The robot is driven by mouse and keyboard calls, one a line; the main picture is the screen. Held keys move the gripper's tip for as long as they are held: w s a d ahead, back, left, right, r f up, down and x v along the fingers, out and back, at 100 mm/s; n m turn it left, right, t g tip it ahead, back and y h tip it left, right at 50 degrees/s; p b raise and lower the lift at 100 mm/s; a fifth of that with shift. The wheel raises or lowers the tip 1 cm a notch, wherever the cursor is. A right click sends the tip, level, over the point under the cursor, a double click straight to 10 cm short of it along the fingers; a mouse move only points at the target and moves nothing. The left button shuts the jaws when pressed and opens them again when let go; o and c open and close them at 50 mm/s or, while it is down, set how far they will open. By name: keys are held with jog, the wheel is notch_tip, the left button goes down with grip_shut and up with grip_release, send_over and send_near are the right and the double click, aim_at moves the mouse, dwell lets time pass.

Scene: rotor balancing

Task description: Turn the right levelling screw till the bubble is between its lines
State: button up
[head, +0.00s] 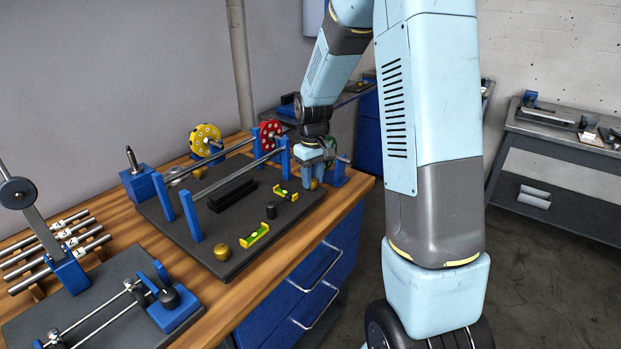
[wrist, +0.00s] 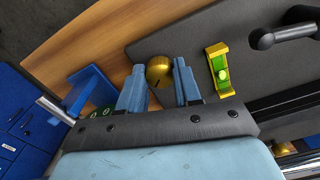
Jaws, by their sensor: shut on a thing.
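The right levelling screw, a round brass knob (wrist: 159,71), sits at the right corner of the dark base plate (head: 218,224). My gripper (wrist: 160,82) is shut on it, one finger on each side; in the head view my gripper (head: 315,180) mostly hides it. A yellow-framed level with a green vial (wrist: 219,70) lies near it and also shows in the head view (head: 285,192). A second similar level (head: 255,236) lies near the front brass screw (head: 221,251). The bubbles are too small to place against their lines.
Blue posts (head: 190,215) with rails stand on the plate. A yellow wheel (head: 205,140) and a red wheel (head: 269,135) stand at the back. A blue bracket (wrist: 88,92) stands close beside my gripper.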

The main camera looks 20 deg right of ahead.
aim_at(313, 180)
jog(key=shift+s+f, duration=0.15)
jog(key=o, duration=1)
jog(key=shift+o, duration=0.2)
jog(key=shift+r, duration=0.25)
notch_tip(313, 180, up, 13)
jog(key=shift+r, duration=0.2)
jog(key=shift+o, duration=0.3)
